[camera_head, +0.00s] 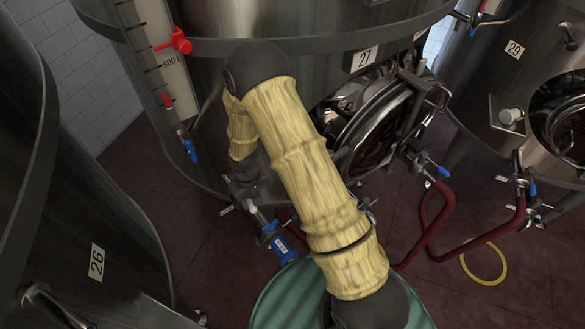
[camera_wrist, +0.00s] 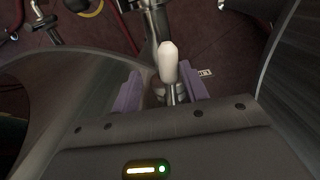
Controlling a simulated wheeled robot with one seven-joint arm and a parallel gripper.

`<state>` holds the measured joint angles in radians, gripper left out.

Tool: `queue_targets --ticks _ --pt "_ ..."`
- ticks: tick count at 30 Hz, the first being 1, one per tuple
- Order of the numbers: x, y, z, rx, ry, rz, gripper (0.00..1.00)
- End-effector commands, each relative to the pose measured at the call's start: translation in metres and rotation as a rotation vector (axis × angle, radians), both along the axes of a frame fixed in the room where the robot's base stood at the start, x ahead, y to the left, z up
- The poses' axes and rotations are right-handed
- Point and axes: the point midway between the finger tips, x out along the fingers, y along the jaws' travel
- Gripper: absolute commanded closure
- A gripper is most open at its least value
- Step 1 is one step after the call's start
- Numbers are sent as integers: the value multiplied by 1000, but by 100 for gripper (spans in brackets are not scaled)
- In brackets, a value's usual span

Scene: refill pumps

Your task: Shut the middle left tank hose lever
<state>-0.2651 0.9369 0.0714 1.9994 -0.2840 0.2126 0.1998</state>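The middle tank (camera_head: 310,62), a steel tank labelled 27, stands behind my arm. In the wrist view, a pale, rounded lever handle (camera_wrist: 169,62) on a metal stem points toward the camera. It lies between the purple fingers of my gripper (camera_wrist: 161,84), nearer the right one. The fingers are apart, with a visible gap on the left; whether the right finger touches the handle I cannot tell. A metal pipe fitting (camera_wrist: 156,22) runs behind the handle. In the head view, the gripper is mostly hidden by my yellow-sleeved arm, near a metal fitting (camera_head: 240,190) low on the tank.
Red hoses (camera_head: 436,212) with blue levers (camera_head: 443,171) lie to the right. Tank 26 (camera_head: 75,235) is close on the left, tank 29 (camera_head: 480,90) on the right. A yellow ring (camera_head: 484,262) lies on the floor.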

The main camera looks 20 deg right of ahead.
Motion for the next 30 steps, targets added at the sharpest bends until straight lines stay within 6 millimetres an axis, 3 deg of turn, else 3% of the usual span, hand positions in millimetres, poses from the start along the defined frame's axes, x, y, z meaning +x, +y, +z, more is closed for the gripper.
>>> queue_targets --ticks 30 --pt "1 1 155 2 -3 -2 57"
